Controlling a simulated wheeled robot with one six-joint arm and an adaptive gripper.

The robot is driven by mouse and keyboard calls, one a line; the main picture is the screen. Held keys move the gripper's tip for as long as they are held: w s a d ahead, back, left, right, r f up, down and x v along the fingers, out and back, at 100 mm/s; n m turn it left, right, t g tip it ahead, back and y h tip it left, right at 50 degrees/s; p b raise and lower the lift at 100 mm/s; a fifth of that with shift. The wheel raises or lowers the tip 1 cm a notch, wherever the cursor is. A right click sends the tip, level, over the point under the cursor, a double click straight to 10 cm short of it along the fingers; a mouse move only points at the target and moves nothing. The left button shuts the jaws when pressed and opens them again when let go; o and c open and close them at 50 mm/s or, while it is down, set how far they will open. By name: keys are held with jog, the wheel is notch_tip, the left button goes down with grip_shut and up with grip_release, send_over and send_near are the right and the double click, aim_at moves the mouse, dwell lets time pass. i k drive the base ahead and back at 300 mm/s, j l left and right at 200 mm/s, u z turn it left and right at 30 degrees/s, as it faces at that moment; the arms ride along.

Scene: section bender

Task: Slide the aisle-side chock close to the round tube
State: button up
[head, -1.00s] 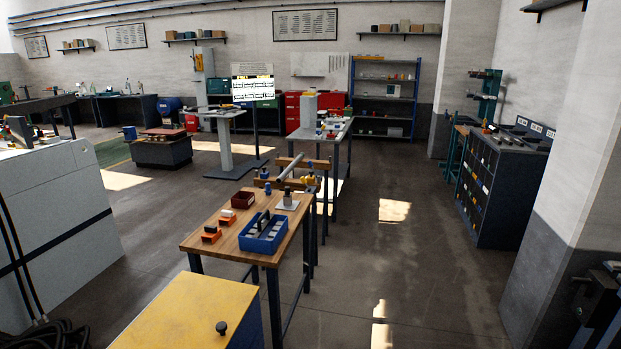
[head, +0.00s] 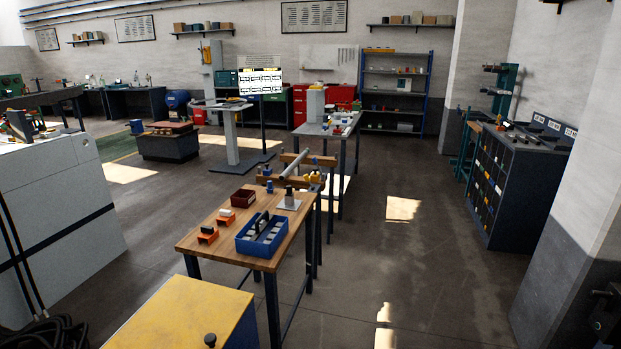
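A light grey round tube (head: 294,164) lies slanted across wooden beams (head: 318,160) on a stand just beyond the wooden workbench. A small yellow piece (head: 312,177) sits at the stand's right end, on the side of the open aisle. It may be the aisle-side chock, but it is too small to be sure. It looks slightly apart from the tube. A small blue piece (head: 269,187) is at the stand's left.
The wooden bench (head: 213,243) holds a blue tote (head: 246,245), a dark red bin (head: 243,197) and orange blocks (head: 208,236). A yellow-topped cabinet (head: 175,315) stands in front. The aisle floor (head: 400,260) to the right is clear, up to a dark rack (head: 520,190).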

aim_at(314, 177)
jog(key=i+l+z, duration=0.25)
jog(key=i, duration=0.6)
jog(key=i+z, duration=0.25)
jog(key=i, duration=0.55)
jog(key=i+u, duration=0.15)
jog(key=i, duration=0.3)
jog(key=i+l+u, duration=0.15)
jog(key=i, duration=0.3)
jog(key=i+l+u, duration=0.2)
jog(key=i, duration=0.2)
jog(key=i+l+u, duration=0.15)
jog(key=i, duration=0.3)
jog(key=i+l+u, duration=0.8)
jog(key=i+l, duration=0.05)
jog(key=i, duration=0.05)
